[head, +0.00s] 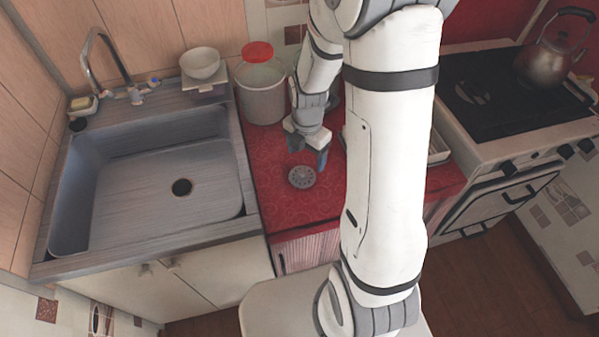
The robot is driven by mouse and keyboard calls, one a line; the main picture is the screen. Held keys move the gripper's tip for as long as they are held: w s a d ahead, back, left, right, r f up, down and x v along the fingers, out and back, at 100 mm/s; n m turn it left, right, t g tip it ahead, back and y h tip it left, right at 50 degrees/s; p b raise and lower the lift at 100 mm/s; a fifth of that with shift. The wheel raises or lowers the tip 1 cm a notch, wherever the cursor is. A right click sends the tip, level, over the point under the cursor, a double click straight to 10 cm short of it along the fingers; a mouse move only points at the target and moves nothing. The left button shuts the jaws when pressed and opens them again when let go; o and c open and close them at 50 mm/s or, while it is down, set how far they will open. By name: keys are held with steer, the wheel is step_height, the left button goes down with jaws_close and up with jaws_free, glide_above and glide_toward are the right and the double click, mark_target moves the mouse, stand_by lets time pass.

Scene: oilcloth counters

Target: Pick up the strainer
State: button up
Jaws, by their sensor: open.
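The strainer (301,177) is a small, round, grey disc with dark holes. It lies flat on the red patterned counter (285,208), between the sink and my arm. My gripper (308,154) is open and points down, a little behind and above the strainer, apart from it as far as I can tell. Nothing shows between its fingers. My arm hides part of the counter to the right of the strainer.
A metal sink (150,190) with a tap is at the left. A clear container (262,90) with a red lid stands behind my gripper. A white bowl (200,63) sits behind the sink. A stove (515,95) with a kettle (547,60) is at the right. The counter's front is clear.

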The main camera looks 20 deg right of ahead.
mark_target(302, 172)
step_height(302, 172, down, 3)
steer(key=shift+r, duration=0.15)
steer(key=shift+a+f+p, duration=0.15)
steer(key=shift+f, duration=0.75)
steer(key=shift+a+f+p, duration=0.1)
steer(key=shift+a+f, duration=0.1)
steer(key=shift+f, duration=0.7)
steer(key=shift+a+f+p, duration=0.15)
steer(key=shift+f, duration=0.75)
steer(key=shift+w, duration=0.1)
steer(key=c, duration=0.6)
steer(key=shift+c, duration=0.2)
steer(key=shift+r, duration=0.15)
step_height(302, 172, up, 10)
steer(key=shift+f, duration=0.1)
